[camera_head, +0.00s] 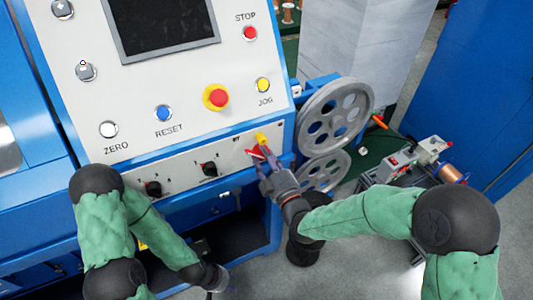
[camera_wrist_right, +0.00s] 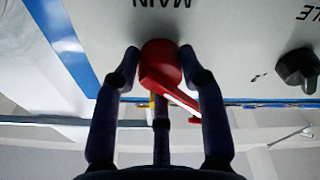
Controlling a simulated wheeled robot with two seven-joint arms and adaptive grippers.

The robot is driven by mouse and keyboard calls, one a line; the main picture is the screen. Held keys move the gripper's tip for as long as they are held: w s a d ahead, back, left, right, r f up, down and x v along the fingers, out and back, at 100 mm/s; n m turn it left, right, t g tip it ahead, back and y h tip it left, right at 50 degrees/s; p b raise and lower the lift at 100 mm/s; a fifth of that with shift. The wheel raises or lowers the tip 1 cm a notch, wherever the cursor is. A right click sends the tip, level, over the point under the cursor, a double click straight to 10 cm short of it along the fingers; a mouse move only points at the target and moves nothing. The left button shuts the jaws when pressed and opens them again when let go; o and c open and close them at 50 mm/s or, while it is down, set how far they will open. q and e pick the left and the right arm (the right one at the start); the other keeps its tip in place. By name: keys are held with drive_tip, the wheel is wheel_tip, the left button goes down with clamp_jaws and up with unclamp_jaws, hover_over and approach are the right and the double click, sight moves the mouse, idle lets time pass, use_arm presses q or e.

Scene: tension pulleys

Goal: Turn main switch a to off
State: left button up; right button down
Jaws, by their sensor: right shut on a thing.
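The main switch is a red rotary handle (camera_head: 254,152) on a yellow plate (camera_head: 262,137), at the right end of the lower panel strip. In the right wrist view the red handle (camera_wrist_right: 161,68) sits below an upside-down "MAIN" label, its lever slanting to the lower right. My right gripper (camera_head: 264,163) is at the switch, with its fingers (camera_wrist_right: 159,60) on both sides of the red handle, shut on it. The fingers partly cover the handle in the head view. My left gripper (camera_head: 218,284) hangs low in front of the machine, away from the panel; its fingers are unclear.
Black knobs (camera_head: 209,169) and (camera_head: 153,188) are on the same strip. Above are a red emergency button (camera_head: 215,97), a yellow JOG button (camera_head: 263,85) and a blue RESET button (camera_head: 163,113). Grey pulleys (camera_head: 335,115) stand right of the panel, close to my right arm.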

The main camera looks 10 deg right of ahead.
drive_tip(key=shift+s+f, duration=0.1)
drive_tip(key=shift+f, duration=0.35)
drive_tip(key=c, duration=0.9)
unclamp_jaws()
drive_tip(key=shift+o, duration=0.9)
drive_tip(key=shift+r, duration=0.2)
drive_tip(key=shift+r, duration=0.1)
drive_tip(key=v, duration=0.8)
